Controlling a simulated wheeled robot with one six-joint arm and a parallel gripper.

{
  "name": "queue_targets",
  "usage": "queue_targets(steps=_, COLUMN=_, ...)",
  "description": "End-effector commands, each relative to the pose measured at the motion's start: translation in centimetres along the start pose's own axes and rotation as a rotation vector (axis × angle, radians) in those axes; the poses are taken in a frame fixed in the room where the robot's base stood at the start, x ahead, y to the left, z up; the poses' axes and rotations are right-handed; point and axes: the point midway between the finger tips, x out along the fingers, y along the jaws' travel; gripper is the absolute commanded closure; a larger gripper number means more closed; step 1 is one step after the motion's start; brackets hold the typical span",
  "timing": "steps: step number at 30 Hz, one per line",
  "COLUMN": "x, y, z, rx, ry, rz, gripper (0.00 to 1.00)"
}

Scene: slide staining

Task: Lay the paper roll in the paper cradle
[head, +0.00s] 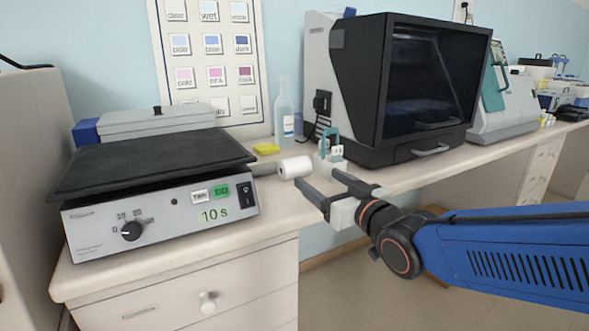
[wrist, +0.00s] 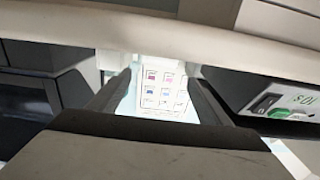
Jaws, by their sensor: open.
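The white paper roll (head: 295,167) lies on its side on the counter, just right of the grey instrument with the black plate. My gripper (head: 318,178) is open and empty at the counter's front edge. Its left fingertip is close to the roll in the head view; I cannot tell whether they touch. In the wrist view the two dark fingers (wrist: 157,85) are spread, with the wall chart seen between them, and I cannot make out the roll there. A grey piece (head: 263,169) shows left of the roll; I cannot tell whether it is the paper cradle.
The grey instrument (head: 160,220) reads 10 s. A teal-handled holder (head: 331,150) stands behind my gripper. A yellow pad (head: 266,149) and a clear bottle (head: 284,112) stand farther back. A big black-fronted machine (head: 425,90) is at the right. The counter edge (wrist: 160,40) crosses the wrist view.

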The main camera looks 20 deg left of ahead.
Motion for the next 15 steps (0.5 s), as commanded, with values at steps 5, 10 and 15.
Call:
queue_targets(steps=5, x=2.8, y=0.0, z=0.1, rx=0.0, ry=-0.002, rz=0.0, gripper=0.28)
queue_targets(steps=10, x=4.8, y=0.0, z=0.1, rx=0.0, ry=-0.001, rz=0.0, gripper=0.28)
queue_targets(steps=15, x=5.7, y=0.0, z=0.0, rx=0.0, ry=-0.001, rz=0.0, gripper=0.28)
